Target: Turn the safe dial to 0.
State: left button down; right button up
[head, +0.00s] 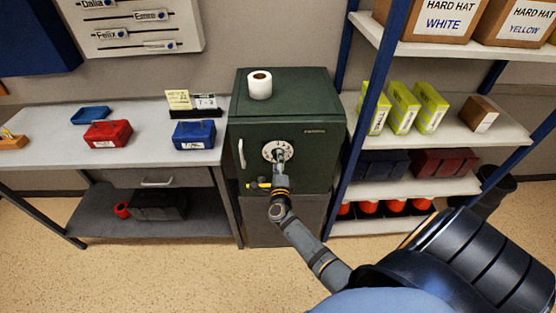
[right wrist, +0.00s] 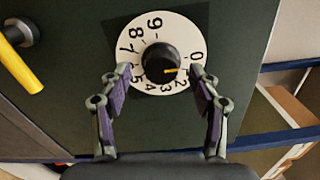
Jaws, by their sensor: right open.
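The dark green safe (head: 290,128) stands between the table and the shelf rack. Its white number dial (head: 268,149) is on the front door, partly hidden by my right gripper (head: 280,166). In the right wrist view the dial plate (right wrist: 157,20) has a black centre knob (right wrist: 159,56) with a yellow mark on its lower right, on the side of the 2. The 1 is hidden behind a fingertip. The open fingers of my right gripper (right wrist: 161,74) are over the dial on either side of the knob, with gaps to it. My left gripper is not in view.
A silver handle (head: 241,153) and a yellow-gripped lever (head: 258,185) are left of and below the dial; the lever also shows in the wrist view (right wrist: 20,62). The shelf rack (head: 445,189) is close on the right.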

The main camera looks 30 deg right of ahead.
jog(key=v, duration=1)
jog(key=shift+s+a, duration=0.2)
jog(key=shift+s, duration=0.05)
jog(key=shift+f, duration=0.1)
jog(key=s+a+f+n+g+y, duration=0.1)
jog(key=s+a+f+n+y, duration=0.15)
jog(key=f+n, duration=0.4)
jog(key=s+a+f+n+g+y, duration=0.2)
jog(key=s+f+n+y, duration=0.15)
jog(key=f, duration=0.65)
jog(key=s+a+f+n+g+y, duration=0.1)
jog(key=s+a+f+n+y, duration=0.15)
jog(key=f+n, duration=0.45)
jog(key=s+d+f+n+g, duration=0.1)
jog(key=s+f+n+g, duration=0.2)
jog(key=s+f, duration=0.3)
jog(key=s+d+f+n+g, duration=0.2)
jog(key=s+f, duration=0.4)
jog(key=s, duration=0.8)
jog(key=s+d+f+n+g, duration=0.1)
jog(key=s+f+n+g, duration=0.3)
jog(key=s, duration=0.6)
notch_tip(320, 180, down, 2)
jog(key=shift+s+d+f+n+g, duration=0.1)
jog(key=shift+s+d+n+g, duration=0.15)
jog(key=shift+s+n+g, duration=0.25)
jog(key=shift+w, duration=0.15)
